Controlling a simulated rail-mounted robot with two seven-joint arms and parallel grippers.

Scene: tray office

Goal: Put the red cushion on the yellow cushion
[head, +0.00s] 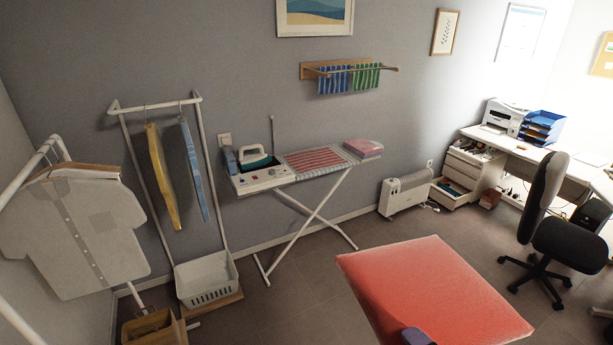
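The red cushion (437,285) is large and close at the bottom right of centre in the head view, flat and slightly tilted. No support shows under it. A dark piece of my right gripper (418,337) overlaps its near edge, gripping it there; the rest of that gripper and its arm are out of frame. My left gripper is not in view. No yellow cushion can be seen.
An ironing board (318,160) with an iron (254,157) stands at the wall. A heater (405,194), an office chair (570,243) and a desk (540,152) are at the right. Clothes racks and a white basket (206,279) are at the left. Floor between is clear.

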